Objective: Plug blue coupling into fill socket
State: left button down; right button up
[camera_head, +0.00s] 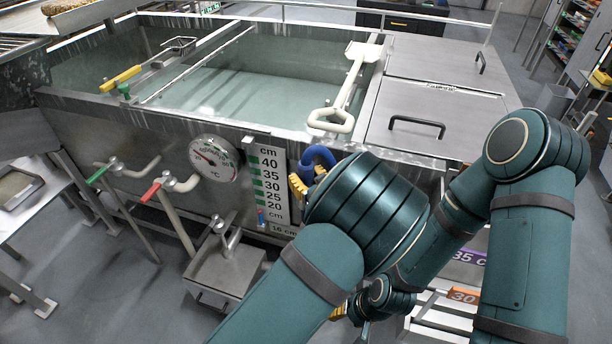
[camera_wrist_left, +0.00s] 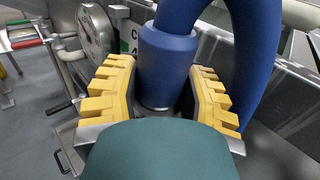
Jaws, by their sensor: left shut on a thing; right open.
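My left gripper (camera_wrist_left: 158,95) has its yellow stepped fingers on both sides of the blue coupling (camera_wrist_left: 166,62) and is shut on it. A grey ring shows at the coupling's lower end, and a thick blue hose (camera_wrist_left: 258,60) loops from its top to the right. In the head view my left gripper (camera_head: 297,187) is mostly behind my arm, just right of the level scale, with the blue hose (camera_head: 318,155) showing above it. My right gripper (camera_head: 338,313) is low, largely hidden behind my arms, and open. I cannot make out the fill socket in either view.
The steel tank (camera_head: 240,65) has a dial gauge (camera_head: 214,158) and a centimetre scale (camera_head: 270,185) on its front. Pipes with a green handle (camera_head: 98,174) and a red handle (camera_head: 150,193) stand to the left. A white paddle (camera_head: 350,85) leans over the rim.

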aim_at(306, 163)
pick_arm(q)
jog(key=shift+f+b, duration=0.85)
jog(key=shift+f, duration=0.5)
jog(key=shift+c, duration=2.2)
grip_release()
jog(key=shift+r, duration=0.1)
notch_tip(306, 163, up, 10)
jog(key=shift+f, duration=0.1)
